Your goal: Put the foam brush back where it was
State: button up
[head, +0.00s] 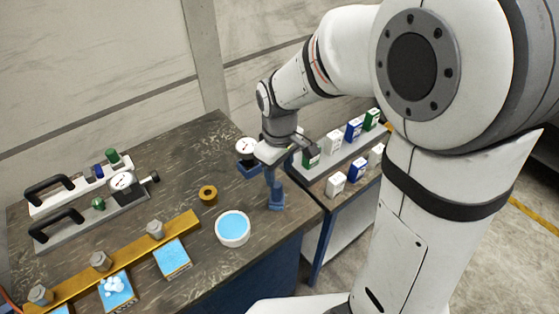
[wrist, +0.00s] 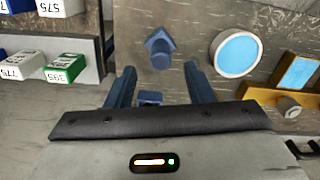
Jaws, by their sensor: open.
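My gripper (head: 272,176) is at the right end of the dark bench, pointing down. In the wrist view its two blue fingers (wrist: 160,72) are apart. A blue piece (wrist: 149,98) shows between them near the palm; I cannot tell whether it is part of the gripper. A small blue object with a pointed base and a round upper part (wrist: 160,47) stands on the bench just beyond the fingertips. It also shows in the head view (head: 277,201), below the gripper. I cannot tell whether it is the foam brush or a holder; no other brush is clear.
A white round dish with blue contents (head: 233,228) stands near the blue object. A brass bar (head: 125,257) with knobs and blue-topped trays lies to the left. A dial gauge (head: 246,146) stands behind. Small labelled boxes (head: 333,142) fill a side shelf at right.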

notch_tip(320, 180, up, 3)
jog(key=shift+s+d+r, duration=0.1)
jog(key=shift+d+r, duration=0.1)
jog(key=shift+r, duration=0.1)
jog(key=s+d+r+m+t, duration=0.3)
jog(key=s+d+r+m, duration=0.2)
jog(key=s+d+m, duration=0.4)
jog(key=s+d, duration=0.2)
jog(key=shift+s+d+r, duration=0.2)
jog(key=shift+s+d, duration=0.1)
jog(key=shift+s, duration=0.05)
